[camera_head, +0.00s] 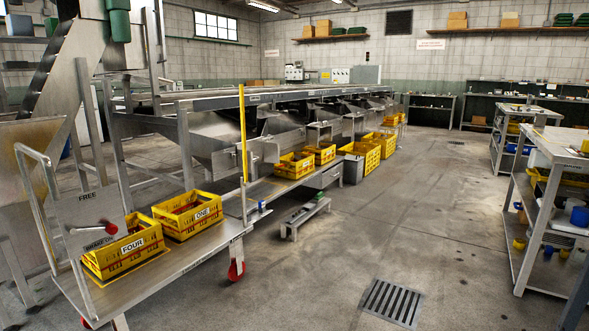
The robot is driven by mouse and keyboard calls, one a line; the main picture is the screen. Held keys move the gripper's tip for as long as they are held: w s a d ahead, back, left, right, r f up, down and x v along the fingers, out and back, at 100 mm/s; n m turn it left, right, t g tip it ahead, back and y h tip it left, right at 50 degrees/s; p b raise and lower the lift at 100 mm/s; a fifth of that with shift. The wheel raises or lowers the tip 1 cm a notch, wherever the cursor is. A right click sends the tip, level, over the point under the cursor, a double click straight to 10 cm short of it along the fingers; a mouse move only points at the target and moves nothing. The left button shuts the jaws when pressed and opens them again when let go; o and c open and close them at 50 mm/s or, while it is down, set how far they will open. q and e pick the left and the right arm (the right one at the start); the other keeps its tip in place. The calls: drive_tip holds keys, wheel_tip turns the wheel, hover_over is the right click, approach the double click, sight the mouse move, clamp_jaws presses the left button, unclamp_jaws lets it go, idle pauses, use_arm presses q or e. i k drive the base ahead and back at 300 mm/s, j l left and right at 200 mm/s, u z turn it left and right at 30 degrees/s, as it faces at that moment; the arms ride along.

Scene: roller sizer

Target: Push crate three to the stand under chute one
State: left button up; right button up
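No crate in view shows a readable THREE label. Yellow crates marked FOUR (131,248) and ONE (196,216) stand side by side on a flat metal trolley (190,262) at the left. Several more yellow crates sit below the sizer's chutes, the nearest ones being a crate (294,165) and a smaller-looking crate (321,153) behind it. A long low metal stand (270,188) runs beneath the nearest chute (215,140). Chute numbers are too small to read. Neither of my grippers shows.
A low step (304,214) stands on the floor beside the stand. A grey bin (353,168) is farther along the row. A floor drain (394,303) lies in front. Shelved benches (548,150) line the right. The middle aisle is clear.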

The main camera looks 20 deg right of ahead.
sight(289, 167)
drive_tip(key=i+l+z, duration=0.7)
drive_tip(key=i+z, duration=0.35)
drive_tip(key=i, duration=0.15)
drive_tip(key=i+z, duration=0.25)
drive_tip(key=i, duration=3.85)
drive_tip(key=i+u, duration=0.4)
drive_tip(key=i+l+u, duration=0.7)
drive_tip(key=i+u, duration=0.15)
drive_tip(key=i, duration=0.1)
